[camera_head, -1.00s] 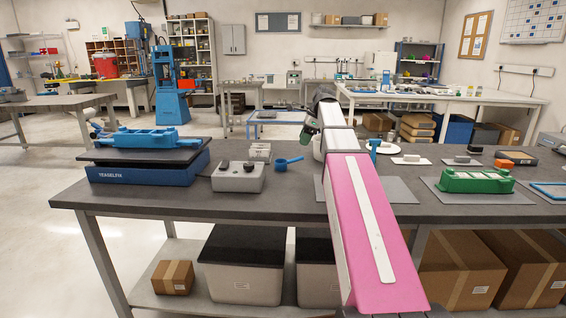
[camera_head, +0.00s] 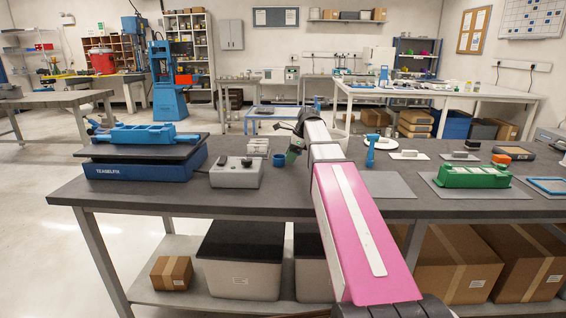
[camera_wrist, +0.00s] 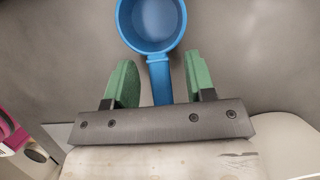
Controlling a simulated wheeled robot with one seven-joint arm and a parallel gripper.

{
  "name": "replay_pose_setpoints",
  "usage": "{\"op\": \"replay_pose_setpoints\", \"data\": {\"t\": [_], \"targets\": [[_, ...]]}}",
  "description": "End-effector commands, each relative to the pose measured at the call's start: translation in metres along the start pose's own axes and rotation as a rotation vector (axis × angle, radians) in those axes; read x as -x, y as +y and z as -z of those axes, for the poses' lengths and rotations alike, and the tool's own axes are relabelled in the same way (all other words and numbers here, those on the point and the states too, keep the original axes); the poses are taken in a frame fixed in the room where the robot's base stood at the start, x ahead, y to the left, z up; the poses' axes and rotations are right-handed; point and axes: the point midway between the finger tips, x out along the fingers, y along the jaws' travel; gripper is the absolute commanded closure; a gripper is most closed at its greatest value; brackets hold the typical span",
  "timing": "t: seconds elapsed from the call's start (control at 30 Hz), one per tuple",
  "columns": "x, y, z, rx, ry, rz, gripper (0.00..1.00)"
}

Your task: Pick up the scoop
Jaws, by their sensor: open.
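The blue scoop (camera_wrist: 150,25) lies on the dark table top. In the wrist view its round cup is at the top and its handle (camera_wrist: 160,82) points down between my two green fingers. My gripper (camera_wrist: 158,75) is open, with a gap on each side of the handle, and the fingers look apart from it. In the head view the scoop's cup (camera_head: 278,161) shows just left of my gripper (camera_head: 292,152), and its handle is hidden behind the gripper.
A grey control box (camera_head: 236,174) and a blue shaker base (camera_head: 140,168) stand left of the scoop. Right of my arm are a white plate (camera_head: 372,140), an upright blue tool (camera_head: 371,152), a grey mat (camera_head: 385,186) and a green rack (camera_head: 474,176).

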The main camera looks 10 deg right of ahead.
Motion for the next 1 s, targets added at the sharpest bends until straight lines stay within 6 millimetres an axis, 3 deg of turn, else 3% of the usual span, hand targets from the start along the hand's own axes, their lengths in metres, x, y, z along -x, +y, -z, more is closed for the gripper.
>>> {"op": "replay_pose_setpoints", "data": {"t": [0.23,0.4,0.77,1.0], "targets": [[-0.003,0.000,0.000,0.000,0.000,0.001,0.50],[-0.003,0.000,0.000,0.000,0.000,0.001,1.00],[-0.001,0.000,0.000,0.000,0.000,0.001,1.00],[0.013,-0.001,-0.006,0.001,0.000,0.002,1.00]]}}
